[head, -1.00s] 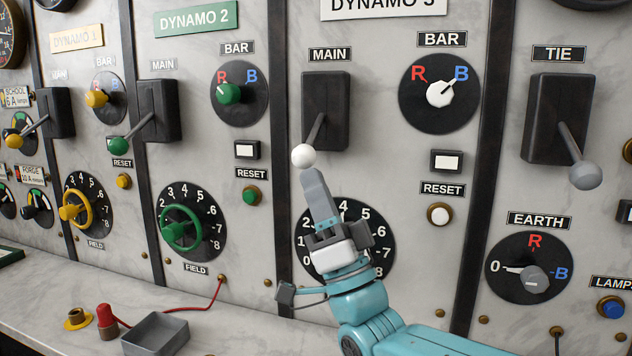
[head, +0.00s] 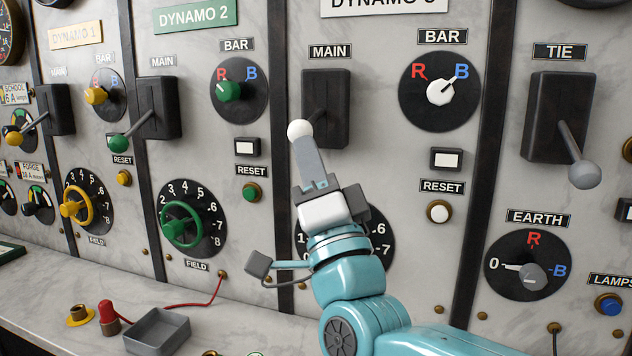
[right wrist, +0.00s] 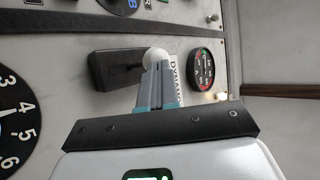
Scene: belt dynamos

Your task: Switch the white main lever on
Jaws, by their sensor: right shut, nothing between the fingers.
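The white main lever's round knob (head: 300,130) stands out from its black housing (head: 326,90), under a MAIN label on the third panel. The knob sits a little below the housing's middle, at its left edge; a short grey shaft shows behind it. My right gripper (head: 305,144) is shut and empty, pointing up, with its fingertips right under the knob and seemingly touching it. In the right wrist view, the white knob (right wrist: 157,57) sits at the tips of the closed fingers (right wrist: 158,75), beside the black housing (right wrist: 104,70). My left gripper is not in view.
The green main lever (head: 118,142) is to the left, and the grey TIE lever (head: 584,174) to the right; both hang low. My right arm partly covers a numbered dial (head: 380,238). A grey tray (head: 157,334) lies on the ledge at lower left.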

